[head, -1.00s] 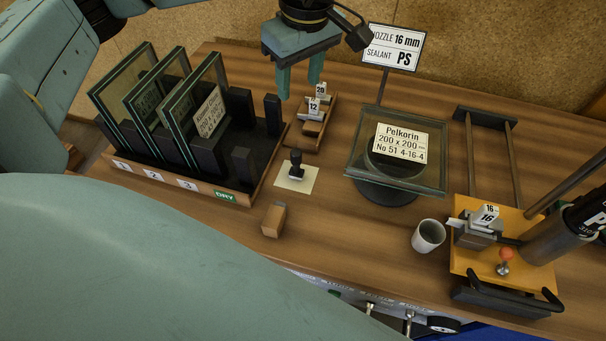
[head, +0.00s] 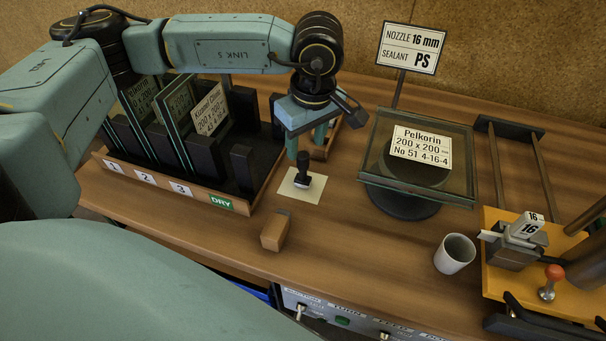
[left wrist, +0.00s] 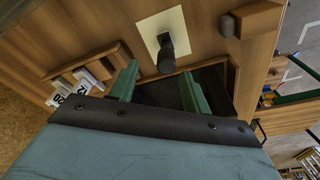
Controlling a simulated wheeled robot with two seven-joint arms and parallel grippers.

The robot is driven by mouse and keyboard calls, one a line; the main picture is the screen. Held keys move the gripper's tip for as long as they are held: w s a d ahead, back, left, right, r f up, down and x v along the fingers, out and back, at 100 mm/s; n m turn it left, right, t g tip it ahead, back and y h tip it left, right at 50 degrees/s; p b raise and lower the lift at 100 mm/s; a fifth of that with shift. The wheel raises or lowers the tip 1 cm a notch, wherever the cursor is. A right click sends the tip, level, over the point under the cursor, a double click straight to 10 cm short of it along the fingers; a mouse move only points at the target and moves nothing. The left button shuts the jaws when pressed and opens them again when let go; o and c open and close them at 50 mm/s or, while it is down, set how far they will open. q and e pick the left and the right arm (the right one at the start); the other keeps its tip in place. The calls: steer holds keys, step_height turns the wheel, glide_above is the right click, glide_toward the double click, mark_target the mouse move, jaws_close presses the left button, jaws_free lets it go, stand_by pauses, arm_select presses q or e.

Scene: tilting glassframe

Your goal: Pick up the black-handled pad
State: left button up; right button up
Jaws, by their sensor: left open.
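The black-handled pad (head: 303,172) stands upright on a cream square sheet (head: 313,192) on the wooden bench. In the left wrist view the black handle (left wrist: 167,52) shows just past my fingertips, with the cream sheet (left wrist: 150,28) behind it. My left gripper (head: 306,143) is open and empty, with its two green fingers just behind the pad in the head view. In the left wrist view the fingers (left wrist: 160,76) are spread, the handle lying between their lines but apart from them. My right gripper is not in view.
A rack (head: 225,204) with upright glass panes stands left of the pad. A wooden block (head: 274,232) lies in front. To the right are a glass unit on a round stand (head: 405,205), a white cup (head: 455,254) and an orange board (head: 497,275).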

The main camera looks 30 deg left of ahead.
mark_target(303, 155)
arm_select(q)
steer(key=f, duration=0.5)
steer(key=shift+s+a+f, duration=0.25)
steer(key=shift+s+f, duration=0.05)
steer(key=shift+c, duration=0.3)
jaws_close()
